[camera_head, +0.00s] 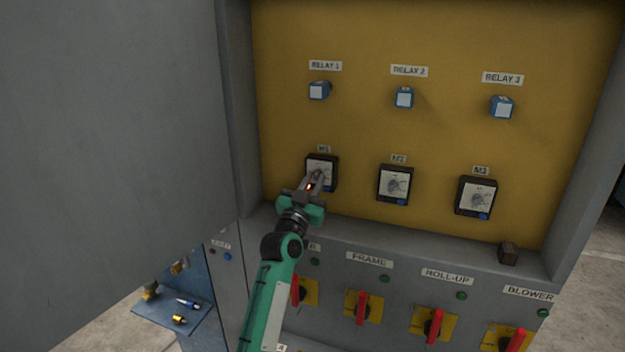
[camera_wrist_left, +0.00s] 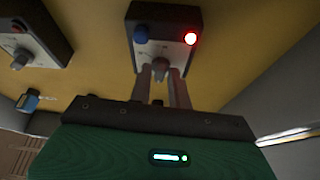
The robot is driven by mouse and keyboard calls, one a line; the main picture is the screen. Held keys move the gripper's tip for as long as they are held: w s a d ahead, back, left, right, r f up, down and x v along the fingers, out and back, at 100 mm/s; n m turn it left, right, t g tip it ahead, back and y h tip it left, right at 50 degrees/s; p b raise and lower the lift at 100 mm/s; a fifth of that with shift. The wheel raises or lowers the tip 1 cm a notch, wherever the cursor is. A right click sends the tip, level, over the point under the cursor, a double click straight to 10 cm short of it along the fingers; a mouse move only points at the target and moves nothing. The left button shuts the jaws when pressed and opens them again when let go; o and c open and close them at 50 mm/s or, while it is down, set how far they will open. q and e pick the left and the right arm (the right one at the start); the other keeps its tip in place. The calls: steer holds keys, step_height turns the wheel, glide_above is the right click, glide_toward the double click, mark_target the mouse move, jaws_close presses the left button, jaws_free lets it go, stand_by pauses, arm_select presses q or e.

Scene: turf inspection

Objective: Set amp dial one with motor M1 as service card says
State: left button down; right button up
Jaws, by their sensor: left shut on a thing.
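The M1 amp dial (camera_head: 331,162) is a dark box with a pale scale face at the left of the lower row on the yellow panel. My left gripper (camera_head: 317,179) reaches up to it and is shut on its knob. That view shows the M1 box (camera_wrist_left: 178,18) with a blue button and a lit red lamp. The pointer's setting cannot be read. No service card can be made out. My right gripper is not in view.
Dials M2 (camera_head: 394,186) and M3 (camera_head: 477,197) stand to the right. Relays 1 (camera_head: 319,91), 2 (camera_head: 404,98) and 3 (camera_head: 502,107) are above. Red-handled switches (camera_head: 362,307) line the lower panel. A grey door (camera_head: 110,130) fills the left.

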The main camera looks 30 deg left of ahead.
arm_select(q)
steer(key=shift+d+n+y, duration=0.1)
steer(key=shift+n+y, duration=0.3)
steer(key=shift+n, duration=0.5)
steer(key=shift+f+n+p, duration=0.1)
steer(key=shift+n+p, duration=0.2)
steer(key=c, duration=1.5)
jaws_free()
steer(key=shift+s+d+f+b, duration=0.1)
steer(key=shift+s+f+b, duration=0.2)
steer(key=shift+s, duration=0.1)
steer(key=shift+b+v, duration=2.3)
steer(key=shift+v, duration=4.05)
